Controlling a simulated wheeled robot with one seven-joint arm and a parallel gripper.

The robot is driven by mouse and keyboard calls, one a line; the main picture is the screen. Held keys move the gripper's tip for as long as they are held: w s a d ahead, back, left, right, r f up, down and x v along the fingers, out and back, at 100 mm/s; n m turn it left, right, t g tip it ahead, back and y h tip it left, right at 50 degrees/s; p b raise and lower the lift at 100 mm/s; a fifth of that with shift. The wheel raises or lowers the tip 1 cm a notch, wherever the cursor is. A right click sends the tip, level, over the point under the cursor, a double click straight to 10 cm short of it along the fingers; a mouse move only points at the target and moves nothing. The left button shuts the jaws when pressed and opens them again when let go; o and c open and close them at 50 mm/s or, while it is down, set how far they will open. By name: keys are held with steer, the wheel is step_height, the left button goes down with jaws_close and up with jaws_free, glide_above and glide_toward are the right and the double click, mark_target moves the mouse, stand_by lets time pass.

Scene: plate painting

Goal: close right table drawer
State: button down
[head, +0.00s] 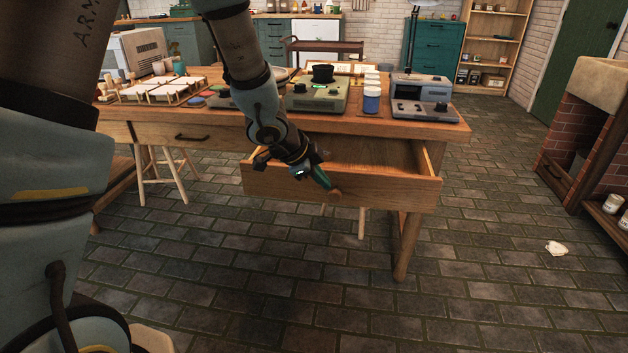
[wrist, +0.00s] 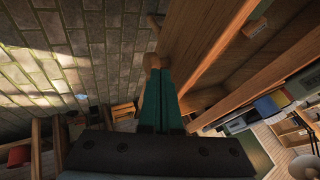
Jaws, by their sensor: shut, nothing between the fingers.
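The right table drawer (head: 385,190) is pulled well out from the wooden table (head: 225,122), and its inside is visible from above. A round wooden knob (head: 334,196) sits on its front. My gripper (head: 327,188) is shut and empty, with its fingertips at the drawer front beside the knob. In the wrist view, the green fingers (wrist: 160,100) lie together, with the knob (wrist: 152,61) just beyond their tips and the drawer front (wrist: 195,40) to their right. I cannot tell whether the fingers touch the drawer.
The table's left drawer (head: 170,136) is shut. A green device (head: 316,95), a blue jar (head: 371,100) and a grey device (head: 424,97) stand on the tabletop. A table leg (head: 406,245) stands below the open drawer.

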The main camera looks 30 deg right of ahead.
steer(key=shift+w+d+r, duration=0.1)
steer(key=shift+w+d, duration=0.65)
steer(key=shift+w, duration=0.15)
